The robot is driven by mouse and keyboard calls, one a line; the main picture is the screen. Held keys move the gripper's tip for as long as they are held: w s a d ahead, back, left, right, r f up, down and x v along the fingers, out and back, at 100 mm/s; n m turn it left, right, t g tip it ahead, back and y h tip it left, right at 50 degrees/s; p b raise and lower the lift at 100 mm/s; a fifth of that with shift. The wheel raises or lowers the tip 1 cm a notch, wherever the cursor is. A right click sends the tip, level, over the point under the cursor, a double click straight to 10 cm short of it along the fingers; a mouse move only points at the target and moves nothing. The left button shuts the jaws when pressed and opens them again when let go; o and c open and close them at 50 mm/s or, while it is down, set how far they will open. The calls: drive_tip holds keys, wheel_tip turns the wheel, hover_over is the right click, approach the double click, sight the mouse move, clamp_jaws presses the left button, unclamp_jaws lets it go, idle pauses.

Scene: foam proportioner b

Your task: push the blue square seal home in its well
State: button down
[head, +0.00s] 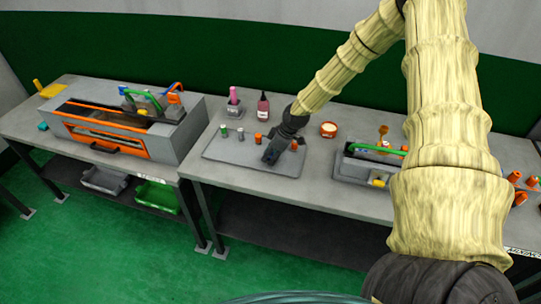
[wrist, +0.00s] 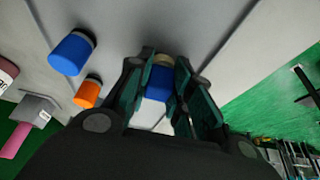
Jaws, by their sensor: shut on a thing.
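My gripper (head: 270,157) is low over the grey board on the right-hand bench. In the wrist view its two fingers (wrist: 160,90) are closed on a blue piece (wrist: 158,82), one finger on each side. The piece has a tan end pointing away from me, at or close to the board's surface. Whether it is the square seal, and whether it touches the board, I cannot tell. In the head view my gripper hides it. No well can be made out.
A blue cylinder (wrist: 72,54) and an orange one (wrist: 88,93) stand beside the gripper. The grey board (head: 225,153) also carries a green piece (head: 223,131). A dark red bottle (head: 263,107) and a round tub (head: 328,129) stand behind. An orange-framed machine (head: 110,140) fills the left bench.

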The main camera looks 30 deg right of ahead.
drive_tip(key=shift+f, duration=0.25)
drive_tip(key=c, duration=1.3)
unclamp_jaws()
drive_tip(key=shift+o, duration=0.2)
drive_tip(key=shift+b+v, duration=0.55)
drive_tip(key=shift+v, duration=0.6)
drive_tip(key=shift+w+b+v, duration=0.2)
drive_tip(key=shift+b+v, duration=0.45)
drive_tip(key=shift+v, duration=0.65)
drive_tip(key=b+v, duration=0.1)
drive_tip(key=v, duration=0.5)
drive_tip(key=shift+d, duration=0.15)
